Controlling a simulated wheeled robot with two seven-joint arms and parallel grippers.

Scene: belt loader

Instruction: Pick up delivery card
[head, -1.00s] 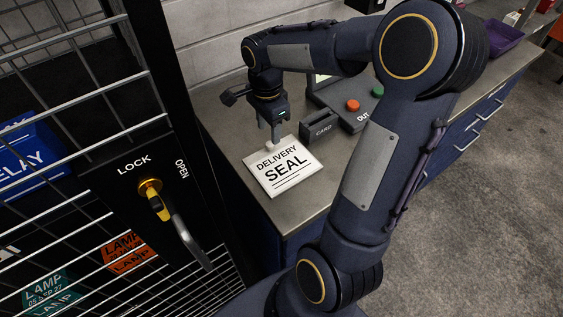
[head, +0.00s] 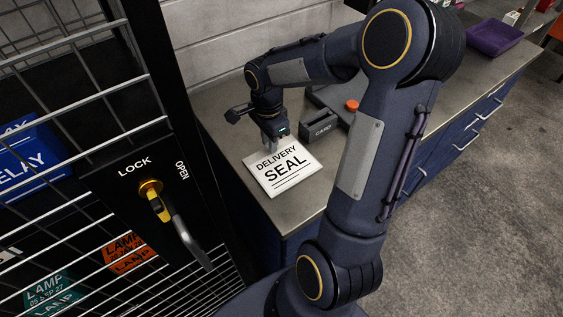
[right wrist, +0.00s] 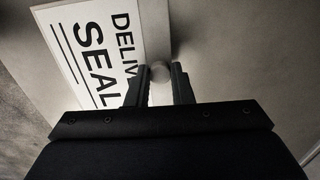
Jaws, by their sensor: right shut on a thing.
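The delivery card (head: 283,170) is a white plate marked "DELIVERY SEAL". It lies flat on the grey counter (head: 225,120). A small round pale knob (right wrist: 160,72) sits at the card's edge in the right wrist view, where part of the card (right wrist: 85,55) also shows. My right gripper (head: 270,145) is down at the card's far edge in the head view. In the right wrist view its two fingers (right wrist: 160,82) are on either side of the knob, shut on it. My left gripper is not in view.
A wire cage door with a lock lever (head: 183,235) stands at left. A purple tray (head: 495,38) is far right.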

